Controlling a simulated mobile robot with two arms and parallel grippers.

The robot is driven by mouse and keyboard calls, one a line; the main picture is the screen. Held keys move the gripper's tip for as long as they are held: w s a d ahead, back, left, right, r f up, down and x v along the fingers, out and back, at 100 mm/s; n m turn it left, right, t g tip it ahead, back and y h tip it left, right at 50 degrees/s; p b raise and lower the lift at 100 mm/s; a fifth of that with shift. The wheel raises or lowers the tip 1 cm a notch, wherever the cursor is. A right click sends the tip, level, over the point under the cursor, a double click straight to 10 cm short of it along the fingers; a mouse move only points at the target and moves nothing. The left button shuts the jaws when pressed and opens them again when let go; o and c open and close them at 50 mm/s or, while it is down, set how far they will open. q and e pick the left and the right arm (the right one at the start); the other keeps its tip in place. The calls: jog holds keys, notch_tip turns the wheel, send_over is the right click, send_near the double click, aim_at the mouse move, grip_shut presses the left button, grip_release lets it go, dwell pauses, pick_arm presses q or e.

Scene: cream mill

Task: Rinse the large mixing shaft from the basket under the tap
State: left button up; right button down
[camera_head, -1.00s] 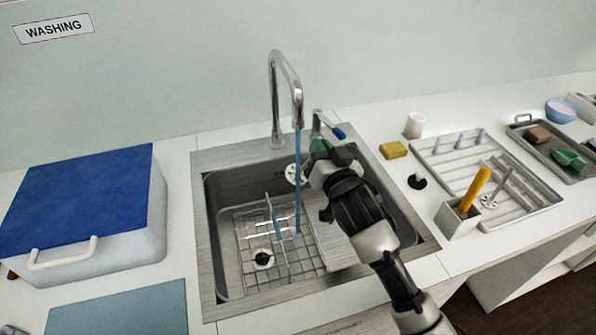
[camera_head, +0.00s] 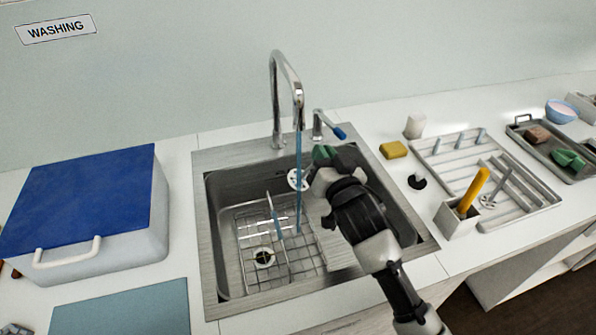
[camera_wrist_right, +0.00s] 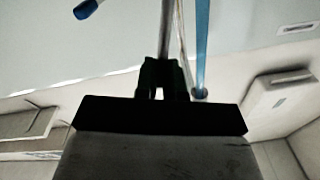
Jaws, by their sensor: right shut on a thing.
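My right gripper (camera_head: 320,165) is over the sink, just right of the tap (camera_head: 285,85). It is shut on the large mixing shaft. The shaft's white holed disc (camera_head: 298,179) shows at the gripper's left side, against the blue water stream (camera_head: 298,150); I cannot tell exactly how much of it the water touches. In the right wrist view a thin rod (camera_wrist_right: 166,40) rises from between the dark fingers (camera_wrist_right: 160,78), beside the blue stream (camera_wrist_right: 202,45). The wire basket (camera_head: 245,235) lies in the sink below. My left gripper is out of view.
The steel sink (camera_head: 207,255) has raised walls around the gripper. The tap lever (camera_head: 338,132) stands close behind it. To the right are a yellow sponge (camera_head: 393,150), a drying rack (camera_head: 540,205) and a brush holder (camera_head: 455,222). A blue-lidded box (camera_head: 85,195) stands left.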

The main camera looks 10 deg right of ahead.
jog(key=s+d+p, duration=0.2)
jog(key=s+d, duration=0.2)
jog(key=d, duration=0.1)
jog(key=shift+s, duration=0.25)
jog(key=shift+d+r, duration=0.1)
dwell(1.3)
jog(key=s+d+r+p, duration=0.3)
jog(key=r+p, duration=0.1)
jog(key=p, duration=0.1)
jog(key=shift+d, duration=0.4)
jog(key=shift+s, duration=0.1)
